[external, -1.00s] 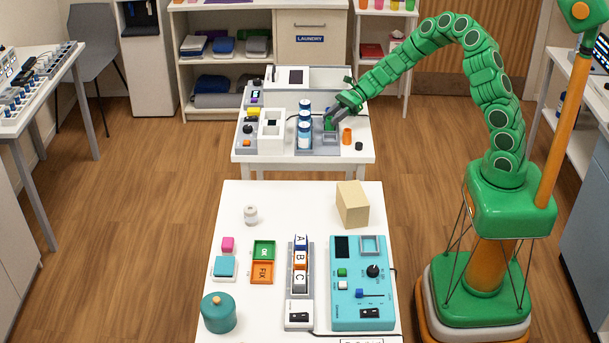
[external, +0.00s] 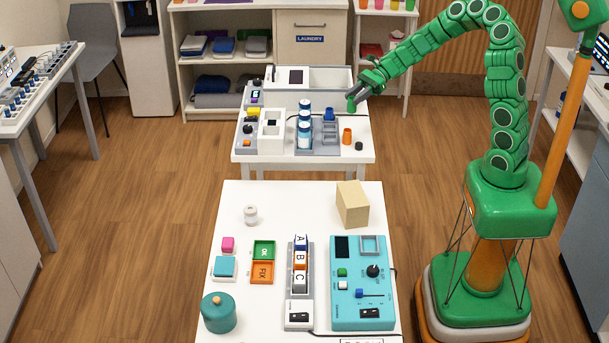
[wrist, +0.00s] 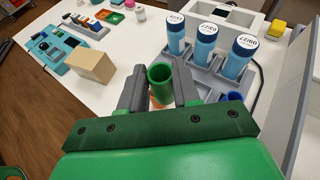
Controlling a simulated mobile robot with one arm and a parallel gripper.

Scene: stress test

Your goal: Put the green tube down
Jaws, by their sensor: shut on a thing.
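My gripper (external: 359,90) is shut on the green tube (external: 351,104) and holds it above the right part of the far white table. In the wrist view the green tube (wrist: 160,80) stands roughly upright between the two grey fingers (wrist: 160,90), its open mouth showing. An orange tube (external: 347,136) stands on the table to the right of the grey rack (external: 328,140). Part of something orange shows just below the green tube in the wrist view. A blue tube (external: 329,114) is at the back of the rack.
A dark knob-like piece (external: 359,146) lies right of the orange tube. A white tray (external: 325,78) is behind. The near table (external: 325,205) holds a cardboard-coloured block (external: 352,204) and a teal panel (external: 362,270).

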